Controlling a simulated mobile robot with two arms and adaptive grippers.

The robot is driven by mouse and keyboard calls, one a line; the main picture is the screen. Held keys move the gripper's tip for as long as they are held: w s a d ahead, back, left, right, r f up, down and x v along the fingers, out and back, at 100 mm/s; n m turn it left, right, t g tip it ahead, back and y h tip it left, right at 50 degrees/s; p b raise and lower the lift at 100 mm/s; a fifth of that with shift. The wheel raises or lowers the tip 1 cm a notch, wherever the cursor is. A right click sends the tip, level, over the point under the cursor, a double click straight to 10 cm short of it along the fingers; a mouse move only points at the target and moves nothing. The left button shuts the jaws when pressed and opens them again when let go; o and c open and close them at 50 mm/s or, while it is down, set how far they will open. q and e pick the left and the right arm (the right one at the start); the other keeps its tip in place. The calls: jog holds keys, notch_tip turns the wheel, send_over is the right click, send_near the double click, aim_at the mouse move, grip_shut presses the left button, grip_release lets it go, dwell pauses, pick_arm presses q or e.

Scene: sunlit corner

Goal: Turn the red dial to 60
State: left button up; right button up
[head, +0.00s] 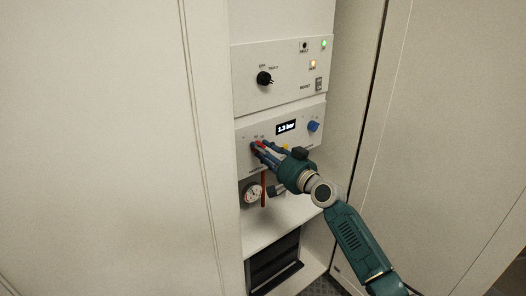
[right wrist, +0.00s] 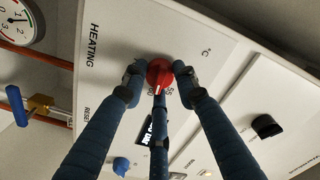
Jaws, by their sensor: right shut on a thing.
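The red dial (right wrist: 160,74) sits on the white heating panel (right wrist: 112,52). In the right wrist view its white pointer line faces the small scale numbers beside it; some are hidden by a finger and the exact reading is hard to tell. My right gripper (right wrist: 159,82) is shut on the dial, with blue fingers on both sides and a third across its lower edge. In the head view the right gripper (head: 258,146) reaches the left part of the lower panel and mostly covers the dial. My left gripper is not in view.
A display (head: 286,127) reads 1.3 bar, with a blue knob (head: 313,126) at its right. A black knob (head: 264,78) and a switch (head: 319,84) are on the upper panel. A gauge (head: 252,194) and copper pipe (head: 264,188) are below. Cabinet walls flank both sides.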

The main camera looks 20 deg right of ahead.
jog(key=shift+w+d+r+m, duration=0.1)
jog(key=shift+d+r+m, duration=0.1)
jog(key=shift+r+m, duration=0.35)
jog(key=o, duration=1.1)
jog(key=shift+o, duration=0.2)
jog(key=shift+f, duration=0.35)
jog(key=v, duration=1.2)
